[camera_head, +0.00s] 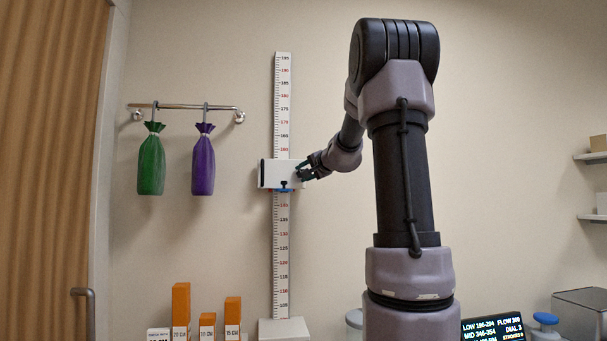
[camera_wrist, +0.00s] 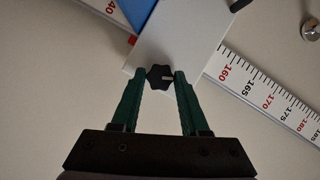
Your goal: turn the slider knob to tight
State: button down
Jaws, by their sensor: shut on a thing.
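The slider (camera_head: 270,173) is a white block on the upright white measuring scale (camera_head: 282,240), near the 150 to 155 marks. The black lobed slider knob (camera_wrist: 159,77) is on the slider's side face, with a pale mark toward its right in the wrist view. My gripper (camera_head: 303,172) reaches the slider's right side in the head view. In the wrist view, its two green fingers (camera_wrist: 158,80) are shut on the knob, one on each side. A red mark (camera_wrist: 132,40) shows up and left of the knob. No readable "tight" label shows.
A blue and red piece (camera_head: 283,190) sits under the slider. Green (camera_head: 151,165) and purple (camera_head: 204,165) bags hang from a wall rail at left. Orange boxes (camera_head: 181,310) stand low left. A display (camera_head: 492,328) and shelves (camera_head: 592,217) are at right.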

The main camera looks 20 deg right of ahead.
jog(key=m, duration=0.2)
jog(key=m+t, duration=0.1)
jog(key=m, duration=0.1)
jog(key=shift+f+t+y, duration=0.1)
jog(key=shift+t+y, duration=0.2)
jog(key=shift+y, duration=0.1)
dwell(0.5)
jog(key=shift+c, duration=2)
grip_release()
jog(key=shift+s, duration=0.1)
jog(key=s+d, duration=0.1)
jog(key=s, duration=0.9)
jog(key=shift+s, duration=0.3)
jog(key=shift+d, duration=0.1)
